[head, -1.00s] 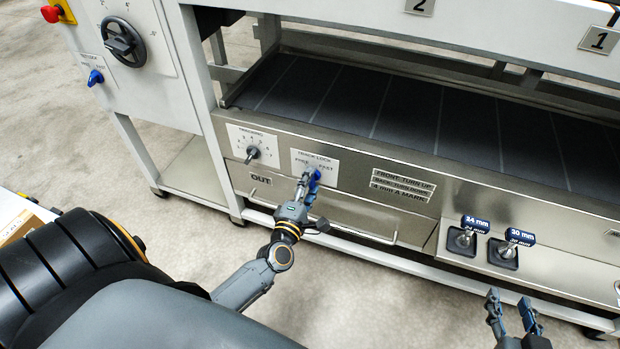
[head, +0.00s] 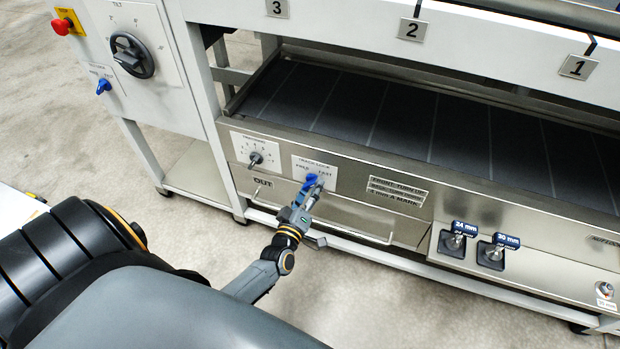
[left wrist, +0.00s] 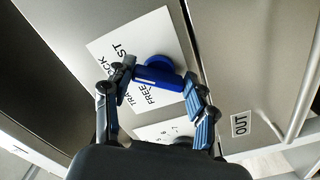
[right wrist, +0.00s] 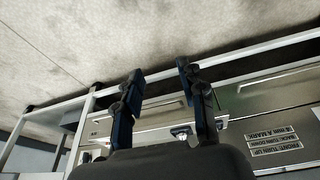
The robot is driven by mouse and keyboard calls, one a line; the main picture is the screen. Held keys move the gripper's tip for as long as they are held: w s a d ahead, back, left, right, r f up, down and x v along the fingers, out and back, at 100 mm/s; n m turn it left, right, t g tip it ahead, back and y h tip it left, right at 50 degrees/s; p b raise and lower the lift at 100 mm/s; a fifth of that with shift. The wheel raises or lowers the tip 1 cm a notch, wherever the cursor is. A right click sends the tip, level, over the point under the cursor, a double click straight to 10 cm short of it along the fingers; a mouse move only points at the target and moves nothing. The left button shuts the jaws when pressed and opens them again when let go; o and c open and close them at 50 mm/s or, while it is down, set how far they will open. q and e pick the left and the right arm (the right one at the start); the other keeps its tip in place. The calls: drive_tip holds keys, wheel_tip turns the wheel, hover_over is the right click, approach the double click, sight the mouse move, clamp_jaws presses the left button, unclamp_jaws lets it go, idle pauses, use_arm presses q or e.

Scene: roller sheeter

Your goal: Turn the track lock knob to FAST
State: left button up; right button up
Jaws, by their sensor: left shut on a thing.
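The blue track lock knob (head: 311,181) sits on a white TRACK LOCK label plate (head: 328,172) on the machine's front panel, below the words FREE, at left, and FAST, at right. My left gripper (head: 306,197) reaches it from below and is shut on it. In the left wrist view the knob's blue grip bar (left wrist: 158,78) lies across between the two fingers (left wrist: 158,84). The gripper partly hides the knob, and I cannot tell which word it points to. My right gripper (right wrist: 161,80) is open and empty, and out of the head view.
A drawer handle (head: 345,232) runs just below my left gripper. The 24 mm and 30 mm levers (head: 458,238) stand to the right. Another blue knob (head: 103,87) is on the left cabinet.

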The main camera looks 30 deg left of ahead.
use_arm(q)
drive_tip(key=shift+f+m, duration=0.1)
drive_tip(key=shift+m, duration=0.6)
use_arm(e)
drive_tip(key=shift+x, duration=1.25)
use_arm(q)
drive_tip(key=o, duration=1.2)
drive_tip(key=shift+c, duration=0.2)
drive_tip(key=shift+s, duration=0.1)
use_arm(e)
drive_tip(key=shift+a, duration=0.1)
use_arm(q)
drive_tip(key=v, duration=1.1)
drive_tip(key=shift+s+d, duration=0.2)
drive_tip(key=shift+s, duration=0.2)
